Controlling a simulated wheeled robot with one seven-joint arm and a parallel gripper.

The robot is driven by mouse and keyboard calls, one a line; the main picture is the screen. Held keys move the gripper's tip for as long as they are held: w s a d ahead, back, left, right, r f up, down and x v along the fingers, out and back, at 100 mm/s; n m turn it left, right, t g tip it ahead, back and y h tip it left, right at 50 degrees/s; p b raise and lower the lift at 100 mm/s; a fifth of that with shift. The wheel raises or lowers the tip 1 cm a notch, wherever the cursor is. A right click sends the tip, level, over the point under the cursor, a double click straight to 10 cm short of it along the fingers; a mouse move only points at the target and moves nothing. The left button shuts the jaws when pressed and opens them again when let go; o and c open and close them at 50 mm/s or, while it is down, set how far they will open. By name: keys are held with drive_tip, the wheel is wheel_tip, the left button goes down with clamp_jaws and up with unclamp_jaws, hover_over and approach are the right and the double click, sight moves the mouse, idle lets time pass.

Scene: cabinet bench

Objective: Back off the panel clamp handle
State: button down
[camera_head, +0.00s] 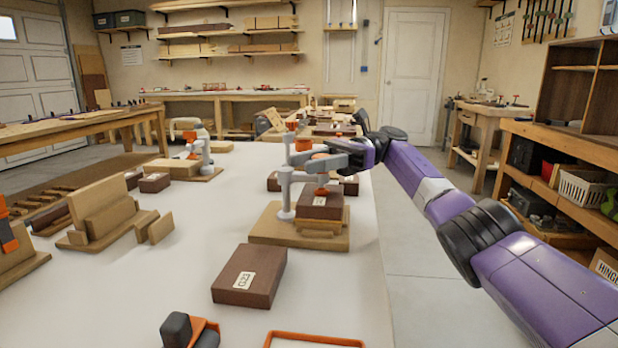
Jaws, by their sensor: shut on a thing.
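The panel clamp (285,190) stands upright on a light wooden base (275,235), with a grey post and an orange part at its top. Its orange pad (321,191) is at the top of a dark brown block (322,208) on the base; I cannot tell whether they touch. My gripper (318,158) reaches in from the right at the height of the clamp's upper arm. Its grey fingers are shut on the clamp handle, which they mostly hide.
A dark brown labelled block (250,276) lies in front of the clamp base. An orange-rimmed tray (315,342) and a black and orange tool (188,332) are at the near edge. A similar clamp (204,152) stands further left. The white bench top between them is clear.

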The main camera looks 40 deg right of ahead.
drive_tip(key=shift+a+n+g+b, duration=0.15)
drive_tip(key=shift+n+g+b, duration=0.15)
drive_tip(key=shift+g+b, duration=0.15)
drive_tip(key=c, duration=0.9)
unclamp_jaws()
